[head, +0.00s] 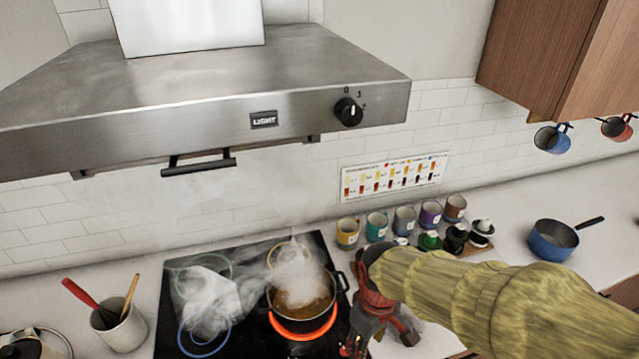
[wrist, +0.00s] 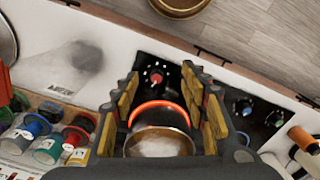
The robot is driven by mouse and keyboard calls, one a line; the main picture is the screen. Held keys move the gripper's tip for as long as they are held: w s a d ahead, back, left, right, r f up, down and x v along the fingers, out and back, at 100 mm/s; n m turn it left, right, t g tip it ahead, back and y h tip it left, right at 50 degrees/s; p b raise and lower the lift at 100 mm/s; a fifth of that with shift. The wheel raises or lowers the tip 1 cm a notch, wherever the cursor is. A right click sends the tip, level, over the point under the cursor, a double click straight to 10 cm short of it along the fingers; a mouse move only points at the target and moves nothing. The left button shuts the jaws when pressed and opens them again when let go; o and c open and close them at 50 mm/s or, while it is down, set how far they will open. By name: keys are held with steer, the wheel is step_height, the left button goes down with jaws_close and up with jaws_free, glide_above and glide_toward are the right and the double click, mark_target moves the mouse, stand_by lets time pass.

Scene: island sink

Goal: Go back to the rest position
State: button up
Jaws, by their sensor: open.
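My gripper (head: 380,338) is at the end of my sleeved arm (head: 480,295), low in the head view, just right of the steaming pot (head: 302,292). In the wrist view, the two fingers of my gripper (wrist: 163,82) stand wide apart with nothing held between them. The pot (wrist: 160,142) shows beyond and between the fingers, on a glowing orange burner ring (wrist: 158,106). I cannot tell the exact height of my gripper above the counter.
A steaming black cooktop (head: 250,335) lies below the range hood (head: 210,85). Several coloured mugs (head: 405,220) stand behind my gripper. A blue saucepan (head: 553,242) sits at right, and a utensil cup (head: 122,330) at left. Blue and red mugs (head: 553,140) hang under the wooden cabinet (head: 550,55).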

steer(key=s+d+r+m+t+b, duration=0.5)
steer(key=s+d+r+m+b, duration=0.1)
steer(key=d+r+m+b, duration=0.1)
steer(key=shift+d+r+m+t, duration=0.3)
steer(key=shift+d+r+m, duration=0.2)
steer(key=shift+d+r, duration=0.3)
